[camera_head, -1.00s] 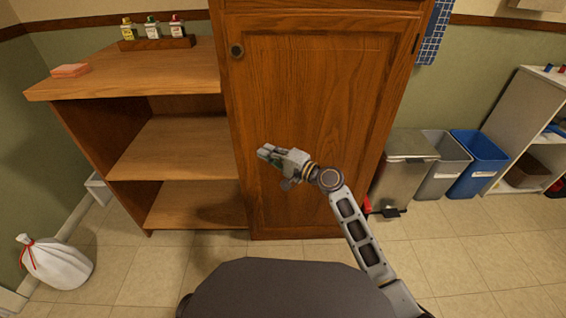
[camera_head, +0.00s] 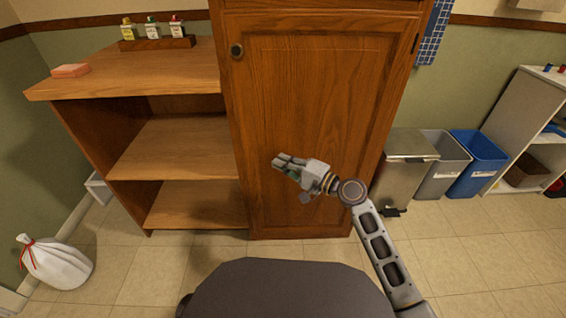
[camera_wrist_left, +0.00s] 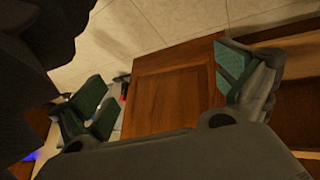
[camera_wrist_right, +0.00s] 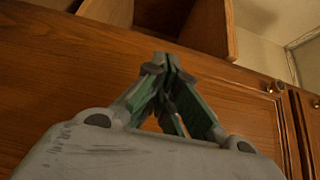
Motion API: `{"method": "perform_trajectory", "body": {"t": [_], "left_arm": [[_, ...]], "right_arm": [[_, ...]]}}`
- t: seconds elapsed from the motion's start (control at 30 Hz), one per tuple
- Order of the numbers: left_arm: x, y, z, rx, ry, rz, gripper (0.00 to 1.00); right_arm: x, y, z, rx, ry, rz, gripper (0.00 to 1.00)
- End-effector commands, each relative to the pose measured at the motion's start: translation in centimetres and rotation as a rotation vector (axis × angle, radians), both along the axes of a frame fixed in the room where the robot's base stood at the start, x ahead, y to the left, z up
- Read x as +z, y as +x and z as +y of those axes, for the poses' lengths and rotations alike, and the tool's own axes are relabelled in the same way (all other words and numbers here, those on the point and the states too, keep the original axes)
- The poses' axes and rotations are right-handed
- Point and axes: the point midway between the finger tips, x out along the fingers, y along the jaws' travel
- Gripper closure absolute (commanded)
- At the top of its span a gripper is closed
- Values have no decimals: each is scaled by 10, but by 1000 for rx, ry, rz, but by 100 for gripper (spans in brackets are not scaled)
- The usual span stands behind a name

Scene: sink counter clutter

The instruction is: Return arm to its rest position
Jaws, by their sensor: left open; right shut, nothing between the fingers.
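My right arm comes in from the lower right in the head view. Its gripper (camera_head: 283,163) hangs in front of the tall wooden cabinet door (camera_head: 318,110), with nothing in it. In the right wrist view the fingers (camera_wrist_right: 166,62) are closed together, with the wood behind them. My left gripper does not show in the head view. In the left wrist view its green-padded fingers (camera_wrist_left: 165,85) stand wide apart, with nothing between them but a view of a wooden panel and the tiled floor.
A wooden shelf unit (camera_head: 170,150) stands left of the cabinet, with a sponge (camera_head: 70,70) and a small bottle rack (camera_head: 153,43) on top. Bins (camera_head: 477,163) stand right. A white bag (camera_head: 57,262) lies on the floor at left. The floor in front is open.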

Motion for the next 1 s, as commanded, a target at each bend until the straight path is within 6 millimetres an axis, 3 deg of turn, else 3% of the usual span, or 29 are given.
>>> {"method": "perform_trajectory", "body": {"t": [0.27, 0.47, 0.77, 1.0], "left_arm": [[0, 0, 0, -1, 2, 1, 0], [5, 2, 4, -5, 17, 9, 0], [22, 6, 17, -20, 75, 42, 0], [37, 8, 31, -26, 131, 78, 0]], "right_arm": [[-1, -1, 0, 1, -5, -3, 100], [-14, -14, -2, 10, -75, -30, 100], [-63, -60, -19, 50, -348, -117, 100], [-105, -99, -47, 87, -606, -165, 100]]}}
